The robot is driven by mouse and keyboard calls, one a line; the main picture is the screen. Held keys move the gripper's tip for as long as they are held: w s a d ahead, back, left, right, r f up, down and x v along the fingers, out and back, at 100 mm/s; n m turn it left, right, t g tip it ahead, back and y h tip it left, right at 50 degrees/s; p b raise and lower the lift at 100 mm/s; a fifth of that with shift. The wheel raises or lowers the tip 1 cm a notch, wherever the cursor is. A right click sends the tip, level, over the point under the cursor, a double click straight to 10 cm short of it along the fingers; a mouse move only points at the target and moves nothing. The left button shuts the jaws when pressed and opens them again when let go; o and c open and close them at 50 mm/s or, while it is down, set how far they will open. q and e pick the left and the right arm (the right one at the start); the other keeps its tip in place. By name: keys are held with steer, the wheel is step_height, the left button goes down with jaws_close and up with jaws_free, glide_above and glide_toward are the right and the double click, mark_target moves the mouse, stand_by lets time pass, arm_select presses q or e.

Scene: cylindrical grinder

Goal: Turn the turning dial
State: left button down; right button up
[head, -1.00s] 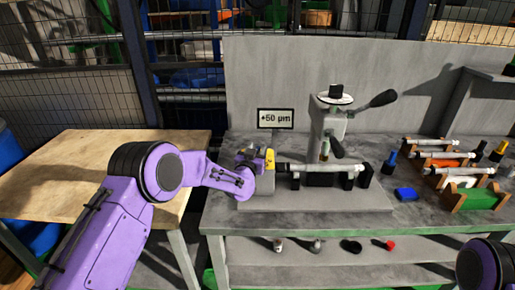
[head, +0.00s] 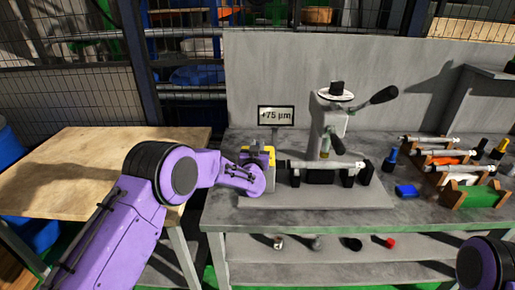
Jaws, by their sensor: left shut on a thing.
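My left gripper (head: 259,160) is at the left end of the grey fixture on the workbench, shut on the turning dial. The dial is mostly hidden behind the fingers and wrist; a yellow part (head: 271,153) shows beside the fingers. A small display (head: 276,116) behind it reads +75 µm. A metal shaft (head: 325,164) lies level on black supports to the right of the gripper. My right arm shows only as a purple part at the lower right corner; its gripper is out of the picture.
A press-like column (head: 328,125) with black-knobbed levers stands behind the shaft.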

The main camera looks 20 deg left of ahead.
arm_select(q)
steer(key=shift+n+g+y+b, duration=0.35)
steer(key=shift+n+g+y, duration=0.2)
steer(key=shift+n+y, duration=0.7)
steer(key=shift+n+g+y+b, duration=0.35)
steer(key=shift+n+g+y, duration=0.3)
steer(key=shift+y, duration=1)
steer(key=c, duration=1.1)
jaws_free()
steer(key=b+v, duration=0.2)
steer(key=v, duration=0.8)
steer(key=shift+s+d, duration=0.2)
steer(key=shift+s, duration=0.05)
